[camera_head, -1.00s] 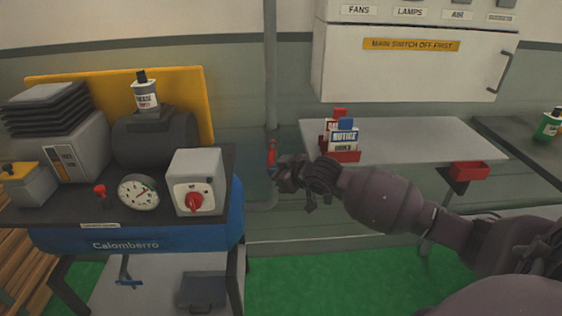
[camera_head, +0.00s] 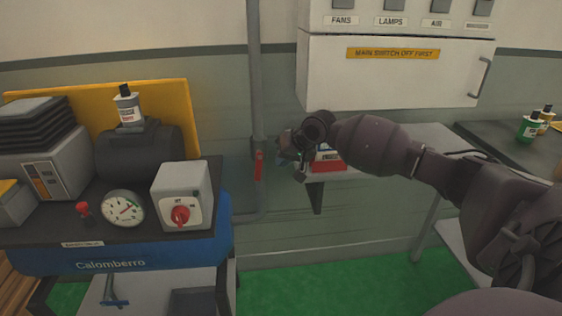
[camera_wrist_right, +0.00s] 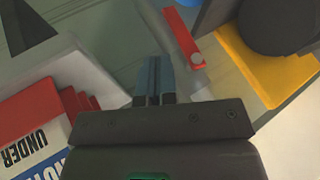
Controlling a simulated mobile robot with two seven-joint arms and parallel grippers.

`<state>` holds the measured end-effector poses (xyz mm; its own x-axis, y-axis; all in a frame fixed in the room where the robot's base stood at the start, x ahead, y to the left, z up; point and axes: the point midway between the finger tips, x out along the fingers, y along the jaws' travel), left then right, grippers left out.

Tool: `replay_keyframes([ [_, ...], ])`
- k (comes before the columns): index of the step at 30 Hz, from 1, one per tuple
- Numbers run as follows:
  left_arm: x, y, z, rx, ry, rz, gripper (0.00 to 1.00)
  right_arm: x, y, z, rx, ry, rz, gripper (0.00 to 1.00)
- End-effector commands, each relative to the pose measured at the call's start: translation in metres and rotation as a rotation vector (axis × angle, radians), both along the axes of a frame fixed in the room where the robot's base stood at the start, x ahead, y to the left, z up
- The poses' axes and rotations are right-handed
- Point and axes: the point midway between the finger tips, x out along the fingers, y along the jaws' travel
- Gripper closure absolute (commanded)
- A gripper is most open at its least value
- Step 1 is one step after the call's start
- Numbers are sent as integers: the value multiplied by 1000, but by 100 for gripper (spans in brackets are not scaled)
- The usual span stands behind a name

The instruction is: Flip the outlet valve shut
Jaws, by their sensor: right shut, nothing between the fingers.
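The outlet valve shows as a red lever (camera_head: 258,165) standing about upright, in line with the grey vertical pipe (camera_head: 255,90) on the wall. In the right wrist view the red lever (camera_wrist_right: 183,38) lies ahead and to the right of the fingertips, with a visible gap. My right gripper (camera_head: 281,155) is just right of the lever in the head view. Its fingers (camera_wrist_right: 154,72) are shut and empty, and they do not appear to touch the lever. My left gripper is out of view.
Left of the lever stands the blue compressor (camera_head: 110,262) with a gauge (camera_head: 123,208) and a grey switch box (camera_head: 168,187). A notice holder (camera_head: 328,163) on the wall shelf (camera_head: 370,163) is close to my right gripper. A white switch cabinet (camera_head: 390,85) hangs above.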

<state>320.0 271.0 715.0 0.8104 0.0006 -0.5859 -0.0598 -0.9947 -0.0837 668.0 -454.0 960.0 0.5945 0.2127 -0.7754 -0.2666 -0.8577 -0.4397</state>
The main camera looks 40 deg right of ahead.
Motion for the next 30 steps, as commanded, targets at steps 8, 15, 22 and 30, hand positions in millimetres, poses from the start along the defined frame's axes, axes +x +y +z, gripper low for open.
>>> replay_keyframes([
  [8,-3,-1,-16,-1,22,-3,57,28,10,-42,-1,4,2,100],
  [15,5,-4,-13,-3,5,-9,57,43,15,-58,-3,1,2,100],
  [22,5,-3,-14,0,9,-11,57,46,16,-60,-3,-2,1,100],
  [30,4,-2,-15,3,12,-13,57,46,16,-59,-2,-3,2,100],
])
